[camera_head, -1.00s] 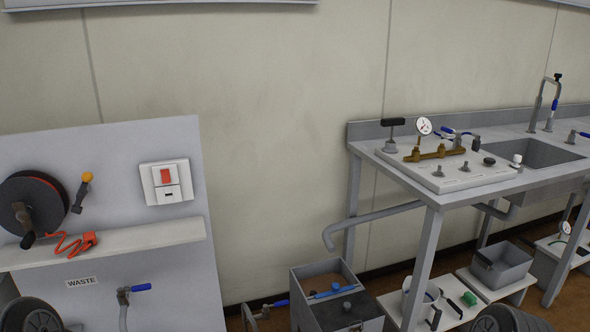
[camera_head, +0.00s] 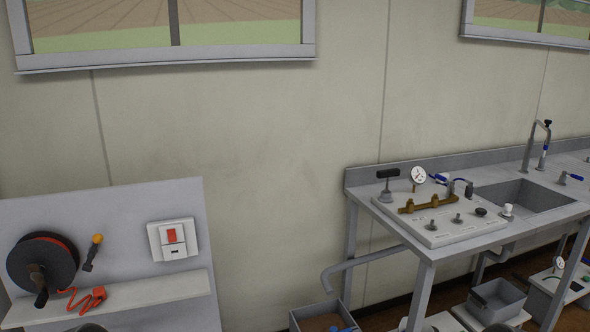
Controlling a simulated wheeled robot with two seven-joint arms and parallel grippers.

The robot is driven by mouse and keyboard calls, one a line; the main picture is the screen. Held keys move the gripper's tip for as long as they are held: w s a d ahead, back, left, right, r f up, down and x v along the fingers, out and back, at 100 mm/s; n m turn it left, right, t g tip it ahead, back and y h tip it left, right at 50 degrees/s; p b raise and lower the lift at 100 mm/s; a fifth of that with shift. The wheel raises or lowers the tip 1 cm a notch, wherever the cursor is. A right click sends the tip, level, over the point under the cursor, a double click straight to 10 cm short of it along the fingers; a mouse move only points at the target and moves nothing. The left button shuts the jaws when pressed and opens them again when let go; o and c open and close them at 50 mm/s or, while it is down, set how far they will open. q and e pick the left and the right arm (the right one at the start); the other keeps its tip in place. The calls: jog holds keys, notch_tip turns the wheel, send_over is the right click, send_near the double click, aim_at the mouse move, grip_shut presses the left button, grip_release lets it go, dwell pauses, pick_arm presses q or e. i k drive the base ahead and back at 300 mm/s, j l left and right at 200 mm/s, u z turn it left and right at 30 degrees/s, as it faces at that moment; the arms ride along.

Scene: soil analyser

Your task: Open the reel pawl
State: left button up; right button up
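The reel (camera_head: 43,264) is a dark disc with a reddish rim, mounted on the grey upright panel at the left. A crank with a dark handle stands out from its front. The pawl (camera_head: 93,252) looks to be the small dark lever with an orange-yellow knob just right of the reel. Its knob is at the top and it leans slightly. An orange plug-like piece (camera_head: 97,297) with a coiled orange cord lies on the shelf below. Neither gripper's fingers show; only dark rounded parts, likely mine, show at the bottom edge.
A white plate with a red switch (camera_head: 172,240) is on the panel (camera_head: 130,212) right of the pawl. A shelf (camera_head: 160,291) juts out below. A bench (camera_head: 425,245) with gauge, valves and sink stands at the right. Bare wall lies between panel and bench.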

aim_at(97, 238)
jog(key=k+j+u, duration=0.1)
jog(key=u, duration=1.05)
jog(key=k+j, duration=0.05)
